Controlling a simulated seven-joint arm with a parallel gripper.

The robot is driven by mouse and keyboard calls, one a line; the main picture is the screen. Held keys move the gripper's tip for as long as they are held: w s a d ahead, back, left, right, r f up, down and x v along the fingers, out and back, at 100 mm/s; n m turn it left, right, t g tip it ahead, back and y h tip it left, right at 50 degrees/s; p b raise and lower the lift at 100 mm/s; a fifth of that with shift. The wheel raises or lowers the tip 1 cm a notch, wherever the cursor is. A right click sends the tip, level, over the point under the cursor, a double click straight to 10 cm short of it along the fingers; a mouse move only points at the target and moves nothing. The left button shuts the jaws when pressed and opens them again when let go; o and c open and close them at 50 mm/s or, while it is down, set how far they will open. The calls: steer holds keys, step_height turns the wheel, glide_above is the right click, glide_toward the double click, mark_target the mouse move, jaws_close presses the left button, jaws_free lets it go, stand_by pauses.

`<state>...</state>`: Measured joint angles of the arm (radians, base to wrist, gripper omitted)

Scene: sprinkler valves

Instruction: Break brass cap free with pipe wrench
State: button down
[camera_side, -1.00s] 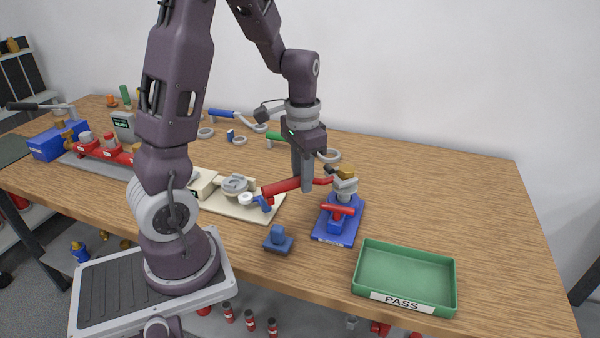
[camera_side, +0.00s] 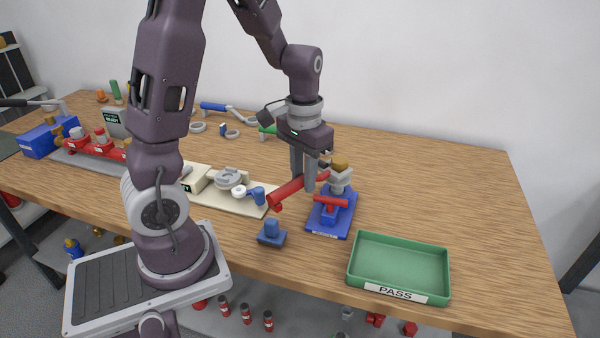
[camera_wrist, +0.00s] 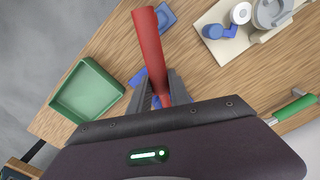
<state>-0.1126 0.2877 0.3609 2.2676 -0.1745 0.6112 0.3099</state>
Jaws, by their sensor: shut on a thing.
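My gripper (camera_side: 304,178) is shut on the red-handled pipe wrench (camera_side: 288,190), with a finger on each side of the handle. The wrench handle (camera_wrist: 148,40) also shows in the wrist view, sticking out from between the fingers (camera_wrist: 160,92). The brass cap (camera_side: 340,164) sits on top of a grey valve (camera_side: 341,181) on a blue stand (camera_side: 343,222) with a red cross piece. The wrench's head is behind my fingers near the valve, and I cannot tell whether it touches the cap. In the wrist view the cap is hidden by my gripper.
A green tray marked PASS (camera_side: 357,262) stands at the front right. A small blue block (camera_side: 271,232) lies in front of the wrench. A cream fixture board (camera_side: 215,200) is to the left. Green- and blue-handled tools lie behind. The table's right side is clear.

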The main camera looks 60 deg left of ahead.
steer(key=shift+w+d+n, duration=0.15)
steer(key=shift+d+n, duration=0.35)
steer(key=shift+d, duration=0.05)
steer(key=shift+w+d+n, duration=0.15)
steer(key=shift+d+n, duration=0.35)
steer(key=shift+w+d+f+n, duration=0.1)
steer(key=shift+w+d+n, duration=0.3)
steer(key=shift+d+n, duration=0.25)
steer(key=shift+w+d+n, duration=0.35)
steer(key=shift+d+n, duration=0.15)
steer(key=shift+n, duration=0.15)
steer(key=shift+s+a+m, duration=0.2)
steer(key=shift+a+m, duration=0.2)
